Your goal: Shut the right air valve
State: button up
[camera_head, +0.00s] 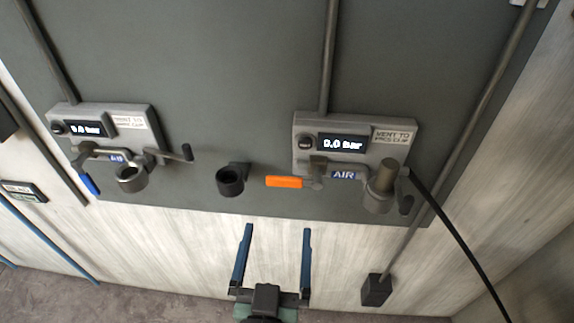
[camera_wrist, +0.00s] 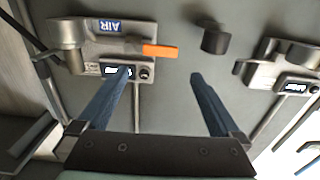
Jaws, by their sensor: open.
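My gripper (camera_head: 277,232) is open and empty, just below the lever in the head view. In the wrist view the unit (camera_wrist: 80,45) is inverted at the left. There the orange lever (camera_wrist: 160,51) lies in the gap between my two blue fingers (camera_wrist: 160,75), just beyond their tips. No contact shows.
A similar left unit (camera_head: 105,120) has a blue lever (camera_head: 90,184) hanging at a slant. A dark round holder (camera_head: 230,180) sticks out between the units. A black hose (camera_head: 455,230) runs down from the right unit. A pipe with a dark box (camera_head: 376,290) is at lower right.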

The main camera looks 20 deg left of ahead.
aim_at(284, 183)
jog(key=p+x, duration=0.1)
jog(key=x, duration=1.2)
jog(key=shift+f+p, duration=0.1)
jog(key=shift+p, duration=0.2)
grip_shut()
